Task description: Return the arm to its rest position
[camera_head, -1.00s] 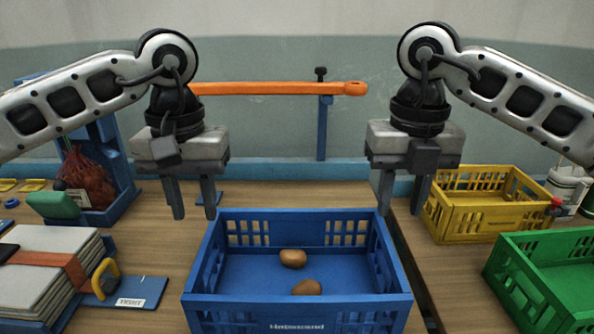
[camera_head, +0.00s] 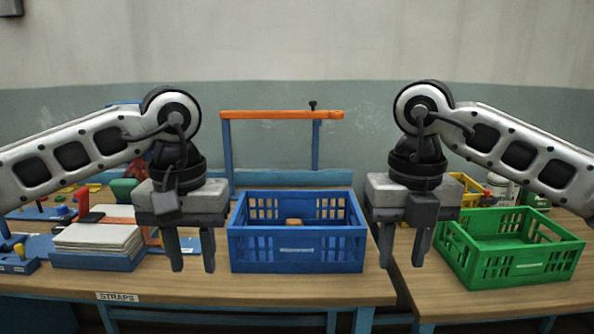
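My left gripper (camera_head: 190,262) hangs fingers down at the front left of the blue crate, with a gap between its fingers and nothing in it. My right gripper (camera_head: 402,260) hangs fingers down right of the blue crate, also with its fingers apart and empty. Both arms are bent at the same height, one on each side. The blue crate (camera_head: 297,250) stands on the wooden table between the grippers. A brown potato-like item (camera_head: 294,222) shows inside it; the rest of the crate's floor is hidden by the front wall.
A green crate (camera_head: 520,262) stands at right, with a yellow crate (camera_head: 468,190) behind it, partly hidden. A stack of folded sacks (camera_head: 98,236) lies at left. An orange bar (camera_head: 282,115) stands behind the blue crate.

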